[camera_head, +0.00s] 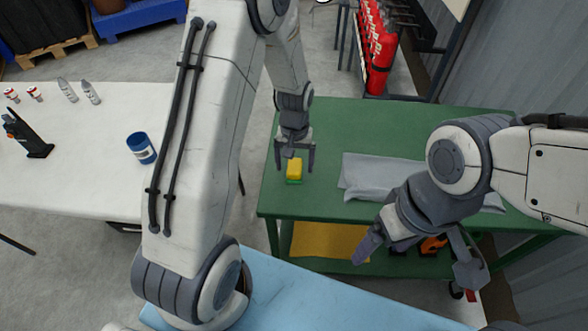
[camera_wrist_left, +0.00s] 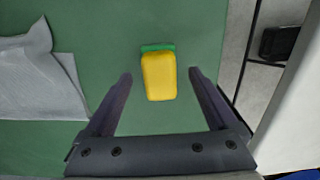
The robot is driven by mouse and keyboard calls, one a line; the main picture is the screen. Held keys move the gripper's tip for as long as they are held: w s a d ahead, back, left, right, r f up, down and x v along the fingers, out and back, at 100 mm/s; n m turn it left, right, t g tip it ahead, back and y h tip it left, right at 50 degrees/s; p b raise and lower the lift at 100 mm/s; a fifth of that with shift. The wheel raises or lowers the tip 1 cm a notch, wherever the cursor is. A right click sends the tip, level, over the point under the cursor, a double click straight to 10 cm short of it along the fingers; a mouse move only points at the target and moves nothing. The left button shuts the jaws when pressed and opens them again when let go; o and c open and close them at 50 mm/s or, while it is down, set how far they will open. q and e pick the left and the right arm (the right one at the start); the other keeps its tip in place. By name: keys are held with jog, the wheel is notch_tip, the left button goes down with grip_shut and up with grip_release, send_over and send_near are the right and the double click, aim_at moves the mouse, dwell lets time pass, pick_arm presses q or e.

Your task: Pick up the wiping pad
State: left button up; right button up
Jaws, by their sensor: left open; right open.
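The wiping pad (camera_head: 294,169) is a small yellow block with a green layer, lying on the green table (camera_head: 330,118) near its left edge. It also shows in the left wrist view (camera_wrist_left: 158,76), in line with the space between the fingers and just beyond their tips. My left gripper (camera_head: 295,163) is open and points down at the pad, with a finger on either side in the head view. Its fingers (camera_wrist_left: 160,76) are spread wide and empty in the left wrist view. My right gripper (camera_head: 418,258) is open and empty near the table's front right.
A grey cloth (camera_head: 362,172) lies right of the pad, partly hidden by my right arm. A white table (camera_head: 60,185) at left holds a blue can (camera_head: 141,147) and several small items. Red extinguishers (camera_head: 378,50) stand behind. The table surface around the pad is clear.

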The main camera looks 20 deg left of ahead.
pick_arm(q)
jog(key=shift+f, duration=0.7)
grip_shut()
jog(key=shift+r, duration=0.2)
